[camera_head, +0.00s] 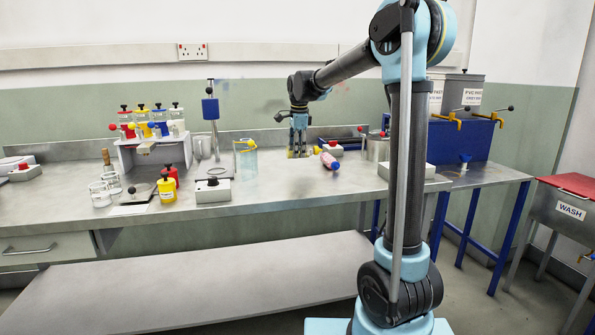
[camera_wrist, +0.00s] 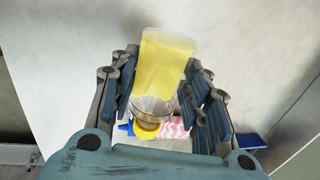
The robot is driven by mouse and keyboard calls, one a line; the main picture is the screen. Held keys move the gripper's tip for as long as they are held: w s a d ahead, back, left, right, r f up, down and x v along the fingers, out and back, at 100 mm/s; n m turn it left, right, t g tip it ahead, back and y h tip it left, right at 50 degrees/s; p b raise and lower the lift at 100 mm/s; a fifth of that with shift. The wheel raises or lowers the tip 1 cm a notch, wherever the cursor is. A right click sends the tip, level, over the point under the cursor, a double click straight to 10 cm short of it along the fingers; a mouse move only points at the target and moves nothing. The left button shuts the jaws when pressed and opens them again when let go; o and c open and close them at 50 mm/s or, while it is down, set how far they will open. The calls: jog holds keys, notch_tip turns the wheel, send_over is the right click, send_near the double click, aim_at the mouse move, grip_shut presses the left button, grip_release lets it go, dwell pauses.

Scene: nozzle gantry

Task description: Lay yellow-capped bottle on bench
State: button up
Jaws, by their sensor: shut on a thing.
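My gripper (camera_head: 298,150) points down over the bench (camera_head: 262,185) at its back middle. In the wrist view the fingers (camera_wrist: 163,100) are shut on a clear bottle (camera_wrist: 166,62) with yellow contents. A clear section and a round yellow cap (camera_wrist: 147,131) show at its lower end in that picture. In the head view the bottle is mostly hidden by the fingers. I cannot tell if it touches the bench.
The bench front is clear below my gripper.

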jog(key=shift+f, duration=3.35)
jog(key=o, duration=1.1)
